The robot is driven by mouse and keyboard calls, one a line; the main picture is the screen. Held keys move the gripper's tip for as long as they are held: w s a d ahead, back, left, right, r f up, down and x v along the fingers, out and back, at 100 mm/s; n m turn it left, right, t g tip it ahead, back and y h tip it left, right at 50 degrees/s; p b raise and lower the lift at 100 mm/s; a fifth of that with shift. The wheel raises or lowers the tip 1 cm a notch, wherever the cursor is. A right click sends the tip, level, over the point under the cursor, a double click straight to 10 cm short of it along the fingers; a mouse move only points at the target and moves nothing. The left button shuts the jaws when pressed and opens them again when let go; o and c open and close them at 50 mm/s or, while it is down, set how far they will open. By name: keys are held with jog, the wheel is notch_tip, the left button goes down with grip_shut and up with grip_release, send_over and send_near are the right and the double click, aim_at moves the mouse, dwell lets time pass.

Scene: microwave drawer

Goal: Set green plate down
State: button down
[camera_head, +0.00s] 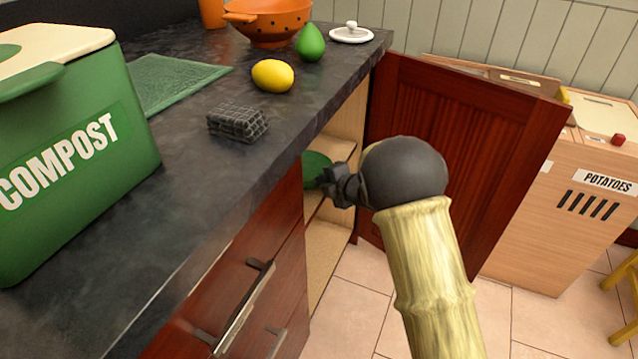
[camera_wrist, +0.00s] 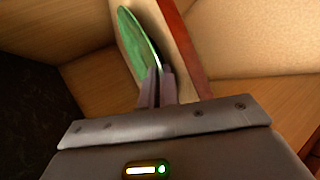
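The green plate (camera_head: 316,168) is inside the open cabinet under the counter, partly hidden by the cabinet edge and my gripper. In the wrist view the plate (camera_wrist: 138,40) lies close to a light wooden shelf board; I cannot tell whether it touches it. My gripper (camera_head: 328,184) reaches into the cabinet opening from the right. In the wrist view my gripper's fingers (camera_wrist: 159,74) are close together at the near rim of the plate and appear to pinch it.
The dark red cabinet door (camera_head: 455,140) stands open to the right of my arm. The counter (camera_head: 215,180) above holds a compost bin (camera_head: 75,150), a sponge (camera_head: 238,122), a lemon (camera_head: 272,75), a pear (camera_head: 310,43) and an orange colander (camera_head: 270,22). Drawers (camera_head: 245,290) are below.

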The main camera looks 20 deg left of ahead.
jog(key=c, duration=2.1)
grip_release()
jog(key=shift+d+f, duration=0.1)
jog(key=shift+o, duration=0.8)
jog(key=shift+s+a, duration=0.15)
jog(key=shift+a, duration=0.05)
jog(key=shift+r, duration=0.25)
jog(key=p+v, duration=0.3)
jog(key=v, duration=0.9)
